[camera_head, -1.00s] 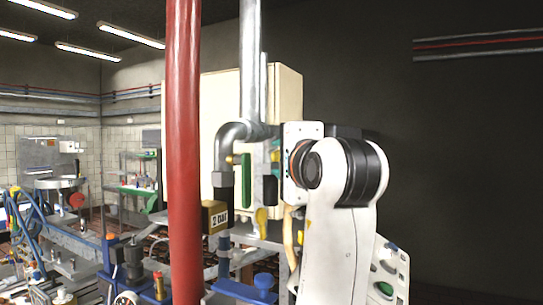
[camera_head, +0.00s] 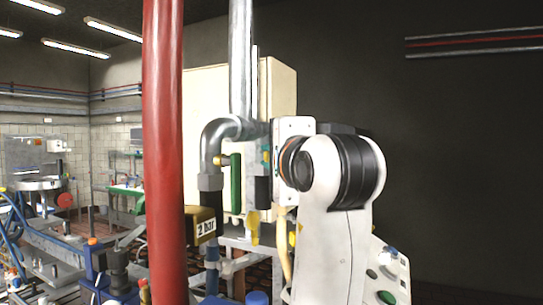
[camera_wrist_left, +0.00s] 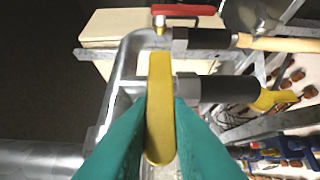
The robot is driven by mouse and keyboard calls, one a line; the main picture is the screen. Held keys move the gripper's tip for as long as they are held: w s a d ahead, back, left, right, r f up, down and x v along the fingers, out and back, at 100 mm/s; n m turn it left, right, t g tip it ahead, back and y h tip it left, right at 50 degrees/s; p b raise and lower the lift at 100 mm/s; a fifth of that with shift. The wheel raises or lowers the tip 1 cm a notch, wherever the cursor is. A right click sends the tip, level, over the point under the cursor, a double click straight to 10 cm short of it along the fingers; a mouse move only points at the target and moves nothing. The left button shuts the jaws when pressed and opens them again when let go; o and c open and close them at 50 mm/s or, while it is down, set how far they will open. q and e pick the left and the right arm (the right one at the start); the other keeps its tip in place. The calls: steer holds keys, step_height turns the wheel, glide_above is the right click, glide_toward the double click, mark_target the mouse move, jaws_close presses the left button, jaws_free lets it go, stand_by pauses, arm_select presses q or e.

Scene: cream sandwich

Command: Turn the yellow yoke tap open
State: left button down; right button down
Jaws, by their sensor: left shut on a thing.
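In the left wrist view, a yellow tap handle (camera_wrist_left: 160,75) stands upright between the two teal fingers of my left gripper (camera_wrist_left: 162,125). The fingers are shut on it, touching its sides. In the head view my left gripper (camera_head: 267,158) is beside the grey vertical pipe, and the held handle is mostly hidden there. My right gripper is not in view.
A red pipe (camera_head: 164,150) stands in front at the left. A red handle (camera_wrist_left: 183,10) shows in the wrist view. A cluttered bench fills the left.

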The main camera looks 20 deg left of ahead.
arm_select(q)
steer(key=shift+f+b, duration=0.2)
steer(key=shift+b, duration=0.35)
steer(key=n+y+b, duration=0.1)
steer(key=n+b, duration=0.1)
steer(key=b, duration=0.1)
steer(key=f+n+t+y+b, duration=0.1)
steer(key=n+y+b, duration=0.1)
steer(key=b, duration=0.1)
steer(key=w+f+n+y+b, duration=0.1)
steer(key=n+y+b, duration=0.1)
steer(key=b, duration=0.1)
steer(key=shift+f+t, duration=0.1)
steer(key=shift+t, duration=0.3)
steer(key=shift+n, duration=0.3)
steer(key=c, duration=1.5)
jaws_free()
steer(key=shift+o, duration=0.7)
steer(key=shift+w+a+f, duration=0.1)
steer(key=shift+a, duration=0.05)
steer(key=shift+b, duration=0.3)
